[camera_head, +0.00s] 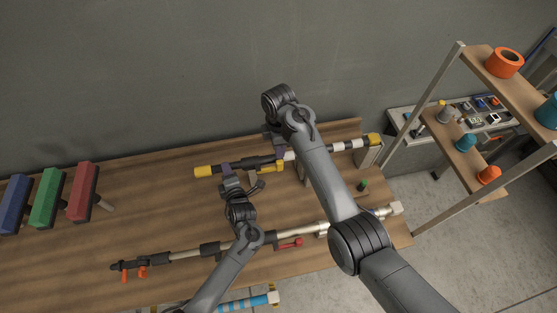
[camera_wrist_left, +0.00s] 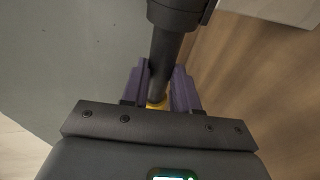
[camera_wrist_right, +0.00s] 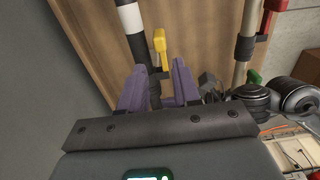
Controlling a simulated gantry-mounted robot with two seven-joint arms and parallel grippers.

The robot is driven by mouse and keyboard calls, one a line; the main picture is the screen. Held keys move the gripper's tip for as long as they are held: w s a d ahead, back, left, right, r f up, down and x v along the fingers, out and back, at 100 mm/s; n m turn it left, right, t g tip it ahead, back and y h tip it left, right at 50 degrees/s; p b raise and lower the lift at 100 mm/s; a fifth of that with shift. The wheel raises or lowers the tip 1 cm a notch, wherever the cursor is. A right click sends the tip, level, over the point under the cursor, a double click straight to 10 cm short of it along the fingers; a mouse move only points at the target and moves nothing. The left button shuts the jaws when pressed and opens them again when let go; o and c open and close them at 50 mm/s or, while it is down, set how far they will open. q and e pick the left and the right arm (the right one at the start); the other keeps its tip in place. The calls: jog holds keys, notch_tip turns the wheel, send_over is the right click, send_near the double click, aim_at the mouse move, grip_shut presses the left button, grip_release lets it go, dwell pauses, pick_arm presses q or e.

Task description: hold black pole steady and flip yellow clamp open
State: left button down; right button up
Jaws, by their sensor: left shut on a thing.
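The black pole (camera_head: 250,163) lies over the table with a yellow end cap (camera_head: 205,171) and a black-and-white striped right part. My left gripper (camera_head: 226,168) is shut on its black section; in the left wrist view the pole (camera_wrist_left: 161,68) runs between the purple fingers (camera_wrist_left: 160,90). The yellow clamp (camera_head: 271,169) sits on the pole right of my left gripper. In the right wrist view the clamp's yellow lever (camera_wrist_right: 160,46) stands beside the pole, just beyond my fingertips. My right gripper (camera_wrist_right: 158,80) is open, its fingers spread on either side of the pole; whether they touch it is unclear.
A second pole (camera_head: 190,253) with a red clamp (camera_head: 290,243) lies nearer the front. Blue (camera_head: 14,203), green (camera_head: 47,197) and red (camera_head: 82,190) blocks stand at the left. A shelf (camera_head: 467,150) with an orange roll (camera_head: 504,63) stands right of the table. The wall is close behind.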

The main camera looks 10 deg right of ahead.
aim_at(279, 162)
notch_tip(279, 162, down, 9)
jog(key=shift+f, duration=0.15)
dwell(0.4)
grip_shut()
